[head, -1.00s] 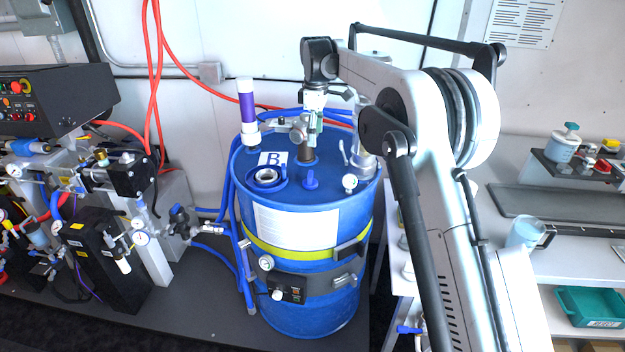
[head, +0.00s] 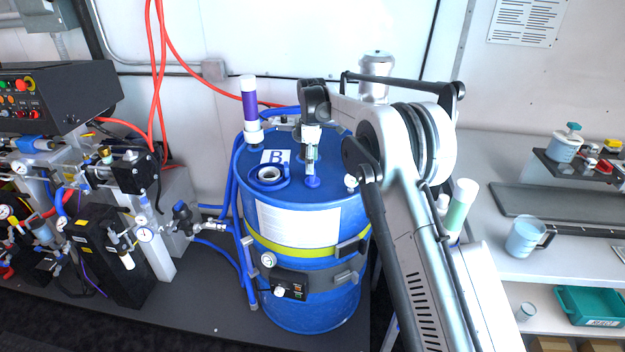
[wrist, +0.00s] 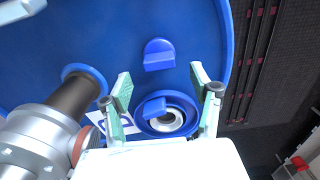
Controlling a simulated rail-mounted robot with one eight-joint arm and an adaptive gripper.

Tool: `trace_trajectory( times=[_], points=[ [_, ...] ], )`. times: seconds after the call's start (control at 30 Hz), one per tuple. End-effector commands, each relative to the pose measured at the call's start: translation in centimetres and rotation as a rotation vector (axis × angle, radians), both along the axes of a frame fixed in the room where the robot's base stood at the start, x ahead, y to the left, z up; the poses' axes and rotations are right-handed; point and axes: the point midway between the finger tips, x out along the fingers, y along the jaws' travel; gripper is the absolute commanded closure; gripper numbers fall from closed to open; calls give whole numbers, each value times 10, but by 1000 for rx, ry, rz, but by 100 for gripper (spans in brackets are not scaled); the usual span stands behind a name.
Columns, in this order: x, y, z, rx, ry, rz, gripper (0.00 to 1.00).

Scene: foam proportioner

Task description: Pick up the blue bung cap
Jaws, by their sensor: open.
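The blue bung cap (head: 312,181) stands on the top of the blue drum (head: 300,292), near its front edge. In the wrist view the cap (wrist: 158,55) shows a raised blue grip and lies just beyond my fingertips. My gripper (head: 310,168) is over the cap in the head view and partly hides it. In the wrist view my gripper (wrist: 161,80) is open and empty, its green-padded fingers spread wide. The exact gap in height between fingertips and cap cannot be told.
A blue-ringed opening (wrist: 170,116) shows between my fingers, with a metal pump fitting (wrist: 35,140) and dark pipe at left. A purple-banded tube (head: 250,108) stands at the drum's back left. A grey bench (head: 560,208) is at right.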

Motion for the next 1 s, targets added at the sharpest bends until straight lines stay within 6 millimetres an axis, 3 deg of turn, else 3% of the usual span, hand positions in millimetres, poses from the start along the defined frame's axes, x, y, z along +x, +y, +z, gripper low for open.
trace_trajectory(
  times=[0.4,0.7,1.0],
  points=[
    [1,2,-47,0,0,0,41],
    [1,1,-52,0,0,0,41],
    [1,1,-52,0,0,0,80]
  ],
)
